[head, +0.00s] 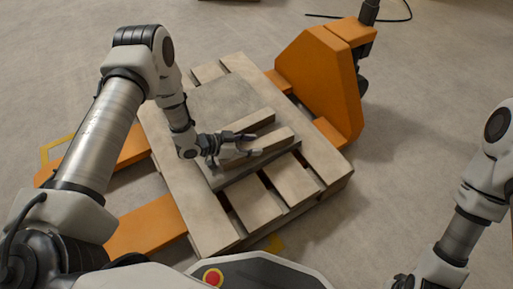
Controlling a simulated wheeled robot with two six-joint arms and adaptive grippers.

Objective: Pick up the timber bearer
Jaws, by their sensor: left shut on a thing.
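Two pale timber bearers lie side by side on a grey slab (222,98) on a wooden pallet (172,190). My left gripper (243,147) reaches in from the left, low over the slab, and is shut on the nearer timber bearer (277,141) close to its left part. The fingers hide some of this bearer, and I cannot tell whether it is lifted off the slab. The farther timber bearer (255,120) lies just beyond the gripper, apart from it. My right arm shows at the lower right, but its fingers are out of the picture.
The pallet sits on the forks (145,226) of an orange pallet truck (318,82), whose body rises behind the pallet at the right. A dark cable (398,19) lies on the floor at the top right. The floor right of the pallet is clear.

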